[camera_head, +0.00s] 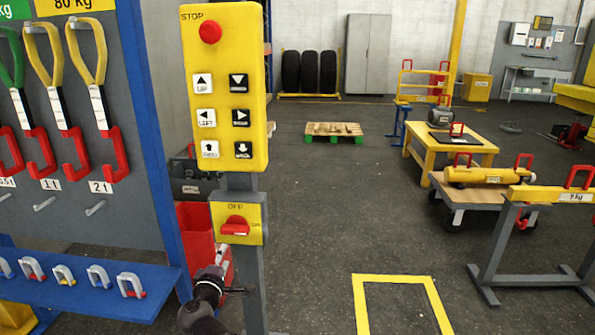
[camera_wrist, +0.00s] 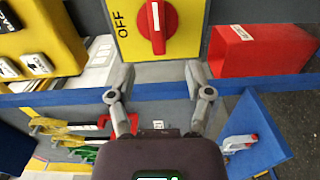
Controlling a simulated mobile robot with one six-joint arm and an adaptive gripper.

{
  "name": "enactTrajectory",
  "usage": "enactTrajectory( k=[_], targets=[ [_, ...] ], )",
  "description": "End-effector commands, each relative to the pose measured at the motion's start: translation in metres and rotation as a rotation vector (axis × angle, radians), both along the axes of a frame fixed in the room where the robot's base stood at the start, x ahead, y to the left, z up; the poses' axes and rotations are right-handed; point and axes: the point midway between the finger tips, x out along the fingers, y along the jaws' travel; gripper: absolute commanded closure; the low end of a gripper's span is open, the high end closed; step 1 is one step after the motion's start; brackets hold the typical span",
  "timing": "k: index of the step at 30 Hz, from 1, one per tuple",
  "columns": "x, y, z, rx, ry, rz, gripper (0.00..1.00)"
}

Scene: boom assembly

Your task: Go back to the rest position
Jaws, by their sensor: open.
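My gripper (camera_wrist: 158,88) is open and empty in the wrist view, with its two fingers spread apart. In the head view my gripper (camera_head: 222,262) is at the bottom, just below the yellow switch box (camera_head: 250,213). The box has a red rotary knob (camera_head: 235,226), which also shows in the wrist view (camera_wrist: 153,25) beyond the fingertips. The fingers appear apart from the knob. The knob's handle lies across in the head view, with OFF printed above it and ON to its right.
A yellow control panel (camera_head: 258,100) with a red stop button (camera_head: 210,32) stands above the switch box. A rack with hooks and slings (camera_head: 130,140) and a blue shelf (camera_head: 150,280) are at left. A red bin (camera_head: 192,222) is close behind my gripper. Open floor (camera_head: 340,220) lies to the right.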

Motion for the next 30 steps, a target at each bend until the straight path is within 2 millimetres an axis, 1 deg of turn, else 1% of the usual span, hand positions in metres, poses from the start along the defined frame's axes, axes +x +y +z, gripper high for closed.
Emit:
enactTrajectory(
  k=[5, 8, 12, 14, 15, 21, 23, 27, 30],
  targets=[
    [0.014, -0.035, -0.011, 0.049, 0.056, -0.079, 0.34],
    [0.023, -0.065, -0.022, 0.096, 0.108, -0.150, 0.34],
    [0.035, -0.114, -0.041, 0.177, 0.198, -0.269, 0.34],
    [0.039, -0.136, -0.049, 0.214, 0.238, -0.322, 0.34],
    [0.040, -0.150, -0.056, 0.239, 0.266, -0.358, 0.34],
    [0.041, -0.216, -0.085, 0.365, 0.400, -0.528, 0.34],
    [0.039, -0.234, -0.094, 0.403, 0.441, -0.576, 0.34],
    [0.031, -0.273, -0.113, 0.495, 0.536, -0.687, 0.34],
    [0.024, -0.298, -0.126, 0.564, 0.605, -0.762, 0.34]
  ],
)
